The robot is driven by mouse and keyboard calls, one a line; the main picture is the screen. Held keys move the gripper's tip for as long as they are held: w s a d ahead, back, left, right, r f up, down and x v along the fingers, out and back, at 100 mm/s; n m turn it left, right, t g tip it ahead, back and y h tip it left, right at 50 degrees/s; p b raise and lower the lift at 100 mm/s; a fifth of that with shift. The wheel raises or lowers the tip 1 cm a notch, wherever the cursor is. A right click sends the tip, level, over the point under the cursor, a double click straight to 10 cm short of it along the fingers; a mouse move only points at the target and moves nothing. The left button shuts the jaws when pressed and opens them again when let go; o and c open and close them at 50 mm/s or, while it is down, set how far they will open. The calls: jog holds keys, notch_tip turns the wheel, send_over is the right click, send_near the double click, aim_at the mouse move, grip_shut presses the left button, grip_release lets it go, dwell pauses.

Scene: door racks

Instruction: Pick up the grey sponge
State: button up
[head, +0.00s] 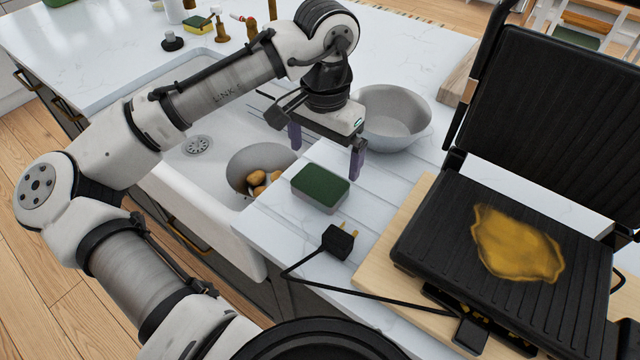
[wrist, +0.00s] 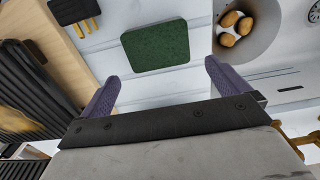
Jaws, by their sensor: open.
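The grey sponge (head: 318,193) lies flat on the white counter beside the sink, its dark green scouring side up and its pale grey body showing at the edge. It also shows in the wrist view (wrist: 157,45), ahead of and between the fingertips. My gripper (head: 326,148) is open and empty, above and behind the sponge in the head view. Its two purple fingers (wrist: 160,78) are apart and do not touch the sponge. The sponge's underside is hidden.
A black plug (head: 338,242) with a cable lies close to the sponge. A grey bowl (head: 395,118) stands behind my gripper. The sink has a bowl with potatoes (head: 257,180). An open grill (head: 440,225) with a yellow-brown stain sits right on a wooden board (head: 378,262).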

aim_at(325, 177)
jog(key=shift+d+f+p, duration=0.1)
jog(key=shift+f+p, duration=0.55)
jog(key=shift+f, duration=2.1)
jog(key=shift+c, duration=0.4)
jog(key=c, duration=0.7)
